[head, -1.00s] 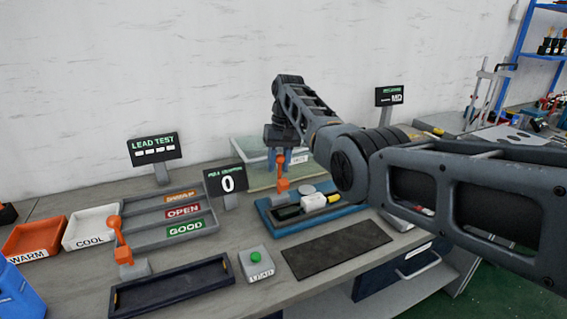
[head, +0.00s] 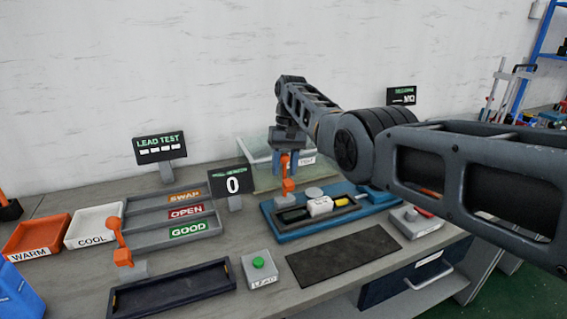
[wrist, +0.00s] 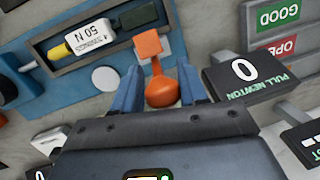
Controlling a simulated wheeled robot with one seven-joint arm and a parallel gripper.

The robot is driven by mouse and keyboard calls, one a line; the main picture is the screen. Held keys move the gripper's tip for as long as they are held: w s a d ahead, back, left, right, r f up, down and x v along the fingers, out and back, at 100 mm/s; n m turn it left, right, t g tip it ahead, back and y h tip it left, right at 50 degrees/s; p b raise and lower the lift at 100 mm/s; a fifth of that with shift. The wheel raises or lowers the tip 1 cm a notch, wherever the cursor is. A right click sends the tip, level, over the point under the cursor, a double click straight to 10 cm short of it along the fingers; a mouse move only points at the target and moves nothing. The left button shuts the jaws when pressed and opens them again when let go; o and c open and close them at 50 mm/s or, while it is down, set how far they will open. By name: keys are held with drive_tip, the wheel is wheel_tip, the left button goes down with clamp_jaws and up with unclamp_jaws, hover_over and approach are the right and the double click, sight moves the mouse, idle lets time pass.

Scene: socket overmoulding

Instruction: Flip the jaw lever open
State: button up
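An orange lever with a round knob (wrist: 162,92) stands at the left end of the blue fixture; it also shows in the head view (head: 288,185). I take it for the jaw lever. My gripper (wrist: 158,72) points down over it, with one blue finger on each side of the knob and visible gaps, so it is open around the lever. Whether a finger touches the lever cannot be told. A second orange lever (head: 120,240) stands farther left by the dark tray, away from my gripper.
The blue fixture (head: 290,235) holds a white labelled block (head: 319,206). The pull counter display (head: 231,184) stands close left of my gripper, and also shows in the wrist view (wrist: 243,75). A green-button box (head: 259,268) and a dark mat (head: 340,258) lie in front.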

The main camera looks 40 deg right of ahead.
drive_tip(key=shift+o, duration=1)
drive_tip(key=shift+w+r, duration=0.1)
drive_tip(key=shift+r, duration=0.15)
wheel_tip(320, 180, up, 8)
drive_tip(key=d+b, duration=0.1)
drive_tip(key=shift+w+d+f, duration=0.2)
drive_tip(key=shift+w, duration=0.1)
